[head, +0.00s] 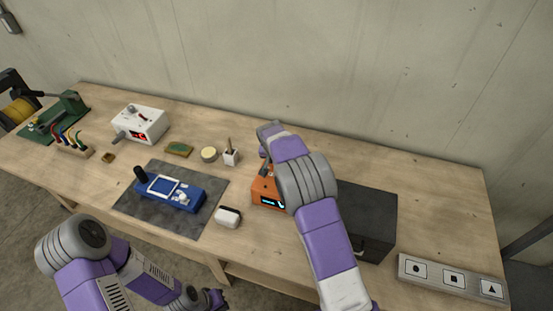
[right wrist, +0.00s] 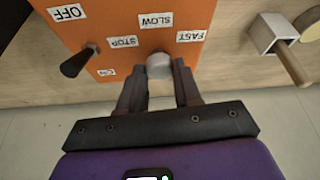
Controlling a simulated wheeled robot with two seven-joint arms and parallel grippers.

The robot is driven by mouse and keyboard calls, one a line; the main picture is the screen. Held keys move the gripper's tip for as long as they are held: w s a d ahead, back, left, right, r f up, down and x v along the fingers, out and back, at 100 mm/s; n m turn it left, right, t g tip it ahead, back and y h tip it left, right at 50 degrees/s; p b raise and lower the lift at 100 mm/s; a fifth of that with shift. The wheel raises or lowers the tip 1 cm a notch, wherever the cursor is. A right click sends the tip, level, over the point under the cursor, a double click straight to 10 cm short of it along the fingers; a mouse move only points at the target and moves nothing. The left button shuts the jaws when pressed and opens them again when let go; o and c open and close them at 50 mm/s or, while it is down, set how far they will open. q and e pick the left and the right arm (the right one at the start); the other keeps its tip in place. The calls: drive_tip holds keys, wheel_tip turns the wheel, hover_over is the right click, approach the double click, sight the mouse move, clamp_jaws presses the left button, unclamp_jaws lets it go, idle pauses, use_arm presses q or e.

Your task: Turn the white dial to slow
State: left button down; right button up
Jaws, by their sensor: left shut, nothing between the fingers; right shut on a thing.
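The white dial (right wrist: 159,66) is on the face of the orange box (right wrist: 145,22) in the right wrist view, which shows it upside down. STOP, SLOW and FAST labels surround the dial; I cannot tell where it points. My right gripper (right wrist: 159,82) is shut on the dial, one finger on each side. In the head view the orange box (head: 268,193) is partly hidden by my right arm, which also hides the dial. My left gripper (head: 213,299) is low at the bottom edge, shut and empty, away from the box.
A dark lever (right wrist: 78,62) sits near the OFF label, beside the dial. A dark box (head: 372,215) stands right of the orange box. A white block (head: 228,217), blue device (head: 170,193) and white brush holder (head: 231,158) are to its left. The front right tabletop holds a symbol panel (head: 452,279).

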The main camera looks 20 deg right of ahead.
drive_tip(key=o, duration=1)
drive_tip(key=shift+o, duration=0.2)
drive_tip(key=v, duration=0.7)
drive_tip(key=shift+s+r, duration=0.15)
drive_tip(key=shift+r, duration=0.1)
